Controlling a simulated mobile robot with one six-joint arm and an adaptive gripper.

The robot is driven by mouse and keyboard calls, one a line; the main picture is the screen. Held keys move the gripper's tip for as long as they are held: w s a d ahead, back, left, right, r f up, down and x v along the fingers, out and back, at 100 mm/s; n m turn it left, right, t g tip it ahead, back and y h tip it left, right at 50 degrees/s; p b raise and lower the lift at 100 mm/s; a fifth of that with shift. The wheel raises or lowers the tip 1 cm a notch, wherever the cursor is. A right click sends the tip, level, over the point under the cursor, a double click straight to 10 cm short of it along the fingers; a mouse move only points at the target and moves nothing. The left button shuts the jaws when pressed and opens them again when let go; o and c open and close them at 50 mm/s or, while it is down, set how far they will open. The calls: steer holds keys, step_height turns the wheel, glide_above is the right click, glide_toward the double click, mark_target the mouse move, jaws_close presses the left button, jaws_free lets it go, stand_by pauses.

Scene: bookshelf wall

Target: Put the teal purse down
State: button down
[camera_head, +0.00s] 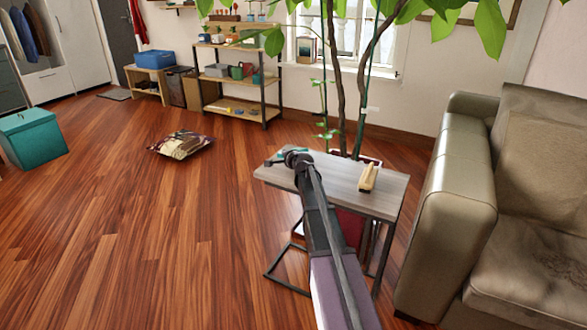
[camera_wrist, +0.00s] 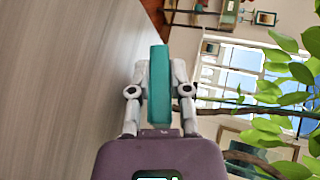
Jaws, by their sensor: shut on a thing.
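The teal purse (camera_wrist: 159,88) is a flat teal slab held between the two fingers of my gripper (camera_wrist: 159,82) in the wrist view. The wrist view shows the bare table top (camera_wrist: 60,80) close beside the purse. I cannot tell whether the purse touches the table. My arm and gripper hide part of the purse in the head view.
A small tan wooden object (camera_head: 368,178) stands on the table's right side. A leafy plant (camera_head: 362,90) rises behind the table. A beige sofa (camera_head: 465,170) stands at right. A patterned cushion (camera_head: 181,145) and a teal box (camera_head: 32,137) lie on open floor at left.

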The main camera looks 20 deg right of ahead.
steer(key=shift+f+b, duration=0.45)
steer(key=shift+f, duration=0.25)
steer(key=c, duration=0.7)
jaws_free()
steer(key=shift+s, duration=0.1)
steer(key=shift+p+v, duration=1.4)
steer(key=shift+v, duration=2.55)
